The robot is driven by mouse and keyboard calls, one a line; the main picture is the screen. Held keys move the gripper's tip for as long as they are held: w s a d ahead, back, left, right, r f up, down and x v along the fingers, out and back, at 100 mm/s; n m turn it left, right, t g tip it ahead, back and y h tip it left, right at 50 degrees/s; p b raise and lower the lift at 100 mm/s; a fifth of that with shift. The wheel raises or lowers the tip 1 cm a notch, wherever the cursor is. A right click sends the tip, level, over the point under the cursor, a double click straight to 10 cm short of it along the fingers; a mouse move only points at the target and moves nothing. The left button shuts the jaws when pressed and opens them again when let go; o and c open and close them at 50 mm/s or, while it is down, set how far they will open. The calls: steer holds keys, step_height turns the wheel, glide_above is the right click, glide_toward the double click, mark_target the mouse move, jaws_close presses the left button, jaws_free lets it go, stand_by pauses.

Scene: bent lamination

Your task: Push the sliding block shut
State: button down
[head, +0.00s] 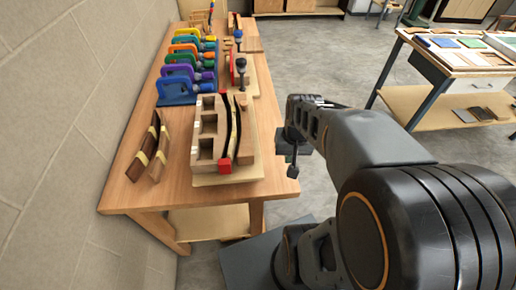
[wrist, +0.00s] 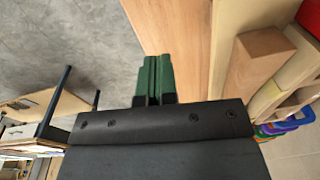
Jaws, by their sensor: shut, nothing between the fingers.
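A bending form lies on the workbench in the head view. Its fixed part (head: 208,127) is pale wood with three square holes and a curved right side. The sliding block (head: 246,142) is a curved brown wooden piece to its right. Dark curved bands run between the two, with a narrow gap visible. Red blocks (head: 224,166) sit at the ends of the form. My gripper (head: 291,172) hangs right of the form, near the bench's right edge, apart from the block. In the wrist view its green fingers (wrist: 155,75) are together and empty; a wooden block (wrist: 260,60) shows to their right.
The form rests on a pale board (head: 254,170) on the workbench (head: 185,205). Coloured clamps (head: 185,75) stand in a rack behind it. Taped wood strips (head: 150,150) lie at left, by the wall. A second table (head: 430,100) stands at right, with open floor between.

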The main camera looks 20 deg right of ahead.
steer(key=d+f+m+y, duration=0.1)
steer(key=f, duration=0.1)
steer(key=d+f+m+g+y, duration=0.1)
steer(key=f+m, duration=0.1)
steer(key=s+d+f+m+g+y+b, duration=0.1)
steer(key=f+m, duration=0.1)
steer(key=shift+d+f+y, duration=0.3)
steer(key=w+d+f+m+t+y+b, duration=0.2)
steer(key=d+f+m+t+y, duration=0.15)
steer(key=m+y, duration=0.65)
steer(key=w+r+m+t+y, duration=0.2)
steer(key=w+r+y, duration=0.1)
steer(key=r, duration=0.3)
steer(key=p+x, duration=0.2)
steer(key=x, duration=1.1)
steer(key=shift+w+p, duration=0.1)
steer(key=shift+p, duration=0.2)
